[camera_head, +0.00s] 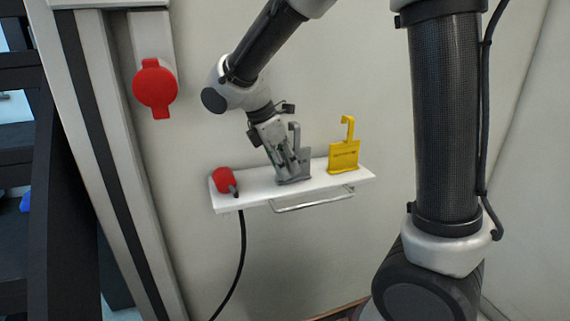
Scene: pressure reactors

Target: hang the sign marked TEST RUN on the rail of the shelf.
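A white wall shelf (255,194) has a thin metal rail (312,203) below its front edge. A yellow sign (344,156) with a hook on top stands upright at the right of the shelf. A grey sign (297,170), also with a hook, stands in the middle. The lettering is too small to read, so I cannot tell which is marked TEST RUN. My gripper (286,170) points down at the grey sign and overlaps its left part. I cannot tell whether the fingers are around it, touching it, or just in front of it. Nothing hangs visibly on the rail.
A red plug (222,180) with a black cable (241,255) hanging down lies at the shelf's left end. A red socket cover (155,87) is on the wall at upper left. A dark rack (40,180) stands at far left. The space below the rail looks clear.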

